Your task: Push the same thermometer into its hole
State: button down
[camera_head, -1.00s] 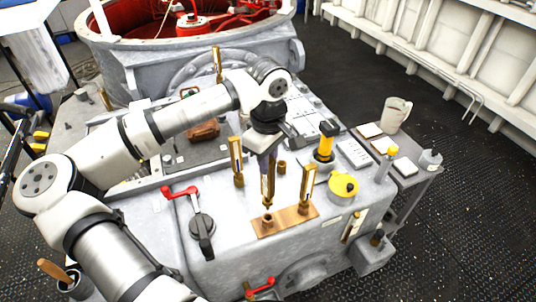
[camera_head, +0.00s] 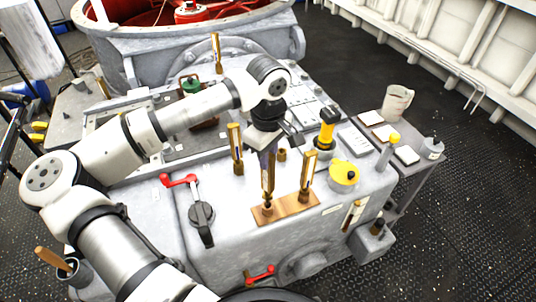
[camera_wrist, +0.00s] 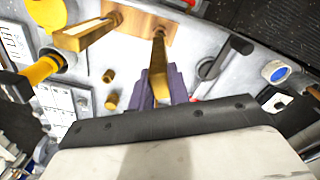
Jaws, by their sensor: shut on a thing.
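My gripper (camera_head: 268,150) is shut on a brass thermometer (camera_head: 268,178) and holds it upright. Its lower end meets the collar at the left hole of the copper-coloured plate (camera_head: 290,210); how deep it sits I cannot tell. In the wrist view, my purple fingers (camera_wrist: 165,88) flank the same thermometer (camera_wrist: 158,68), whose far end reaches the plate (camera_wrist: 140,20). A second brass thermometer (camera_head: 306,175) stands upright at the plate's right end and also shows in the wrist view (camera_wrist: 85,35).
Another thermometer (camera_head: 236,150) stands behind to the left. A red-handled lever (camera_head: 198,210) is left of the plate. A yellow-topped oil can (camera_head: 344,175) and a yellow-and-black tool (camera_head: 326,130) stand to the right. A mug (camera_head: 397,102) is on the side table.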

jog(key=shift+f+b, duration=2.15)
jog(key=shift+b, duration=0.25)
dwell(0.6)
jog(key=c, duration=1.3)
grip_release()
jog(key=shift+o, duration=0.2)
notch_tip(320, 180, up, 14)
jog(key=shift+f+b, duration=0.1)
jog(key=shift+b, duration=1.1)
